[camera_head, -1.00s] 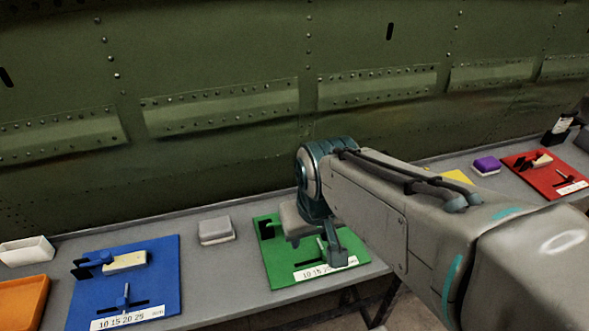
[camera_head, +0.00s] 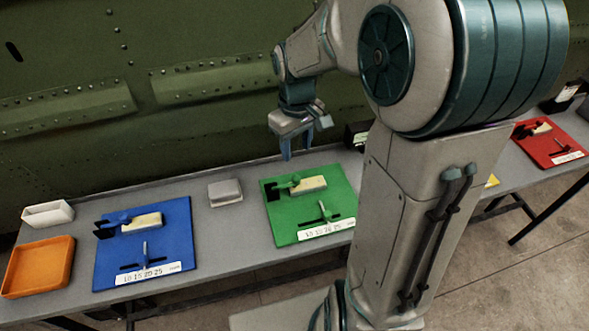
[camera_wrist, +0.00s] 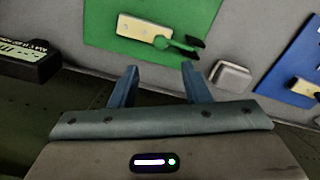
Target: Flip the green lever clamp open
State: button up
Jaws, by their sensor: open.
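The green board (camera_head: 280,225) lies on the grey bench and carries the green lever clamp (camera_head: 293,181) beside a cream block (camera_head: 313,184). In the wrist view, the green lever (camera_wrist: 178,43) lies beside and against the cream block (camera_wrist: 144,31), with black parts at its far end. I cannot tell whether the clamp presses on the block. My gripper (camera_head: 297,150) is open and empty, raised above the back edge of the green board. In the wrist view its two blue fingers (camera_wrist: 159,68) are spread apart, short of the board.
A blue board (camera_head: 180,225) with a similar clamp lies to the left, a red board (camera_head: 555,148) far right. A grey block (camera_head: 225,191) sits between blue and green. A white bin (camera_head: 48,214) and orange tray (camera_head: 40,268) stand at left. The green fuselage wall (camera_head: 200,125) rises behind.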

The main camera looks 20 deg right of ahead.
aim_at(296, 177)
notch_tip(296, 177, down, 11)
jog(key=shift+r, duration=0.2)
grip_shut()
